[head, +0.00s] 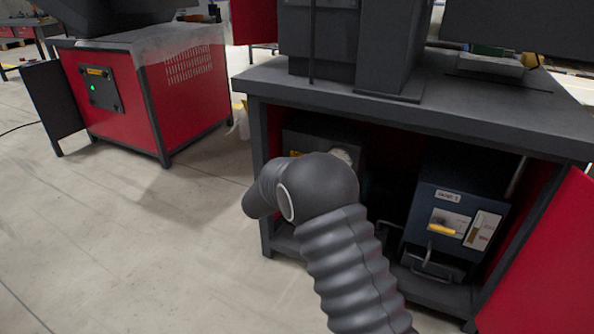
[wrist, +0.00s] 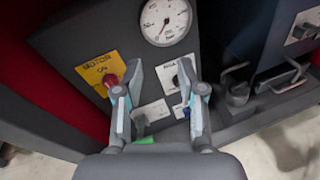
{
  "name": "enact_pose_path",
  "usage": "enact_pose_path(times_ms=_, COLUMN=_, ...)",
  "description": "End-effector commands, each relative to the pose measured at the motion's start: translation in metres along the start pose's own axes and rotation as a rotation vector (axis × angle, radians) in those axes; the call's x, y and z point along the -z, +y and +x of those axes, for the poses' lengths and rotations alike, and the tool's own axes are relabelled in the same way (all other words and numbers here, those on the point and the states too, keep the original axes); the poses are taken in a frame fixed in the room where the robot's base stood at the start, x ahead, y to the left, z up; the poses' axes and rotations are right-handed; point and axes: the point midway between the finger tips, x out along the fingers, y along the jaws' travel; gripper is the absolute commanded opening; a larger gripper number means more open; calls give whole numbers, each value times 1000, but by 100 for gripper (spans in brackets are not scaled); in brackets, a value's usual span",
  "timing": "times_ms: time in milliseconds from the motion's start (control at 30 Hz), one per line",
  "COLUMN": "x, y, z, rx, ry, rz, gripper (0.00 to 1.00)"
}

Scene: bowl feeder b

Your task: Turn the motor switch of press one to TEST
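In the wrist view, a yellow plate (wrist: 97,66) reading MOTOR and ON is on a dark panel at the left. A red knob (wrist: 110,80) sits on its right edge, partly behind my left finger. My gripper (wrist: 158,70) is open and empty, with its two fingers in front of the panel. A white label plate (wrist: 165,74) shows between and behind the fingertips. In the head view, my arm covers the gripper and the switch. The press bench (head: 420,100) stands open below, at the right. Whether the knob touches a finger, and where it points, I cannot tell.
A round gauge (wrist: 166,20) is above the fingers. A grey lever (wrist: 140,120) and a white card (wrist: 155,110) lie low between them. A labelled blue-grey box (head: 455,215) stands right in the cabinet. A red machine (head: 130,90) stands at left, with clear floor between.

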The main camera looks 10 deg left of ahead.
Motion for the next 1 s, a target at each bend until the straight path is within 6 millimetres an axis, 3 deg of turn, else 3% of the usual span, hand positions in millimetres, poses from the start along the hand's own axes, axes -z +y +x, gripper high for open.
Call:
enact_pose_path(times_ms=33, x=26, y=17, z=-5, rx=-52, ry=-17, rz=-56, gripper=40)
enact_pose_path(times_ms=100, x=49, y=36, z=-11, rx=-114, ry=-45, rz=-120, gripper=40)
enact_pose_path(times_ms=300, x=92, y=68, z=-26, rx=-227, ry=-97, rz=-227, gripper=40)
enact_pose_path(times_ms=433, x=100, y=75, z=-27, rx=-250, ry=-108, rz=-247, gripper=40)
enact_pose_path(times_ms=567, x=99, y=78, z=-15, rx=-249, ry=-110, rz=-248, gripper=40)
enact_pose_path(times_ms=1000, x=93, y=97, z=62, rx=-247, ry=-109, rz=-246, gripper=40)
